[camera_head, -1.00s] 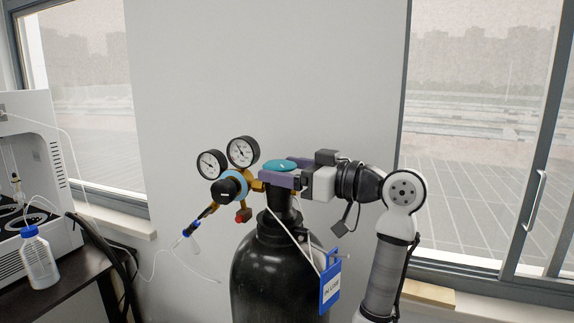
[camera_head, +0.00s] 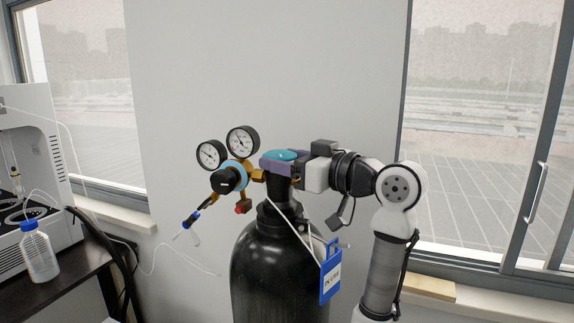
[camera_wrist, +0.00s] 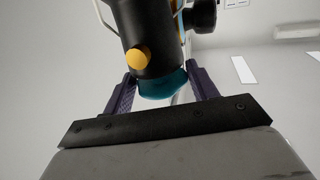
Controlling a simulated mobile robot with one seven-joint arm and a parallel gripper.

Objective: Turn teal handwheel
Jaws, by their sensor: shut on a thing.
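The teal handwheel (camera_head: 284,156) sits on top of the black gas cylinder (camera_head: 277,270), above its dark valve neck. In the wrist view the teal handwheel (camera_wrist: 163,84) shows between two purple fingers, at the end of the dark valve body. My gripper (camera_head: 272,163) reaches in from the right and is shut on the handwheel, with a finger on each side of its rim. In the wrist view my gripper (camera_wrist: 163,88) has its fingers touching or very close to the rim. Part of the wheel is hidden by the fingers in the head view.
Two round gauges (camera_head: 242,141) and a brass regulator with a black knob (camera_head: 228,179) stand just left of the handwheel. A blue tag (camera_head: 330,273) hangs on the cylinder. A bottle (camera_head: 39,254) stands on a dark table at left. Windows flank the wall.

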